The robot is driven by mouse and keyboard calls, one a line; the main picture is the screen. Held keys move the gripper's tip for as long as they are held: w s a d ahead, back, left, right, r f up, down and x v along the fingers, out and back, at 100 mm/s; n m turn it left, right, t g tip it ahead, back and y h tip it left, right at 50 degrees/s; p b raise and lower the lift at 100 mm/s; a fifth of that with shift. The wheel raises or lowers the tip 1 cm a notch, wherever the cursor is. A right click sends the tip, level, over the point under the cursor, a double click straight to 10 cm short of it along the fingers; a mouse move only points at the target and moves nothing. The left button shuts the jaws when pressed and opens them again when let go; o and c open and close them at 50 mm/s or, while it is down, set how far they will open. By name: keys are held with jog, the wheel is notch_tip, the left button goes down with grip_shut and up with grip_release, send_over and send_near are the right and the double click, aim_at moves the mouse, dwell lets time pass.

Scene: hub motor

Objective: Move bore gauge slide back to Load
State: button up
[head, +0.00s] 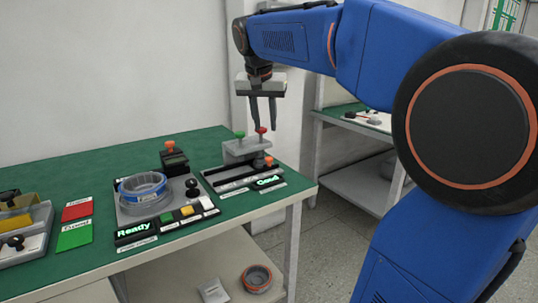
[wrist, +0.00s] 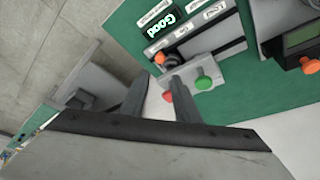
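The bore gauge has a grey slide (head: 247,150) on a rail (head: 236,179), with a green knob (head: 239,134) and a red knob (head: 261,130) on top. The slide (wrist: 190,76) sits toward the end of the rail near the orange knob (wrist: 172,61), close to the lit "Good" display (wrist: 162,26). My gripper (head: 263,126) points down above the slide, its fingers apart. In the wrist view the red knob (wrist: 168,97) shows between the fingers (wrist: 160,80); I cannot tell whether either finger touches it. The small rail labels (wrist: 186,31) are hard to read.
Left of the gauge, a fixture (head: 115,215) holds a blue-ringed hub (head: 143,187), with a "Ready" display (head: 133,229) in front. A black gauge box (head: 174,160) stands behind. Red and green mats (head: 74,237) and a tray (head: 28,235) lie further left. The bench's right edge is close.

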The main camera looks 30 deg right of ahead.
aim_at(269, 157)
jog(key=x, duration=1.4)
jog(key=shift+r, duration=0.1)
jog(key=shift+c, duration=0.4)
grip_shut()
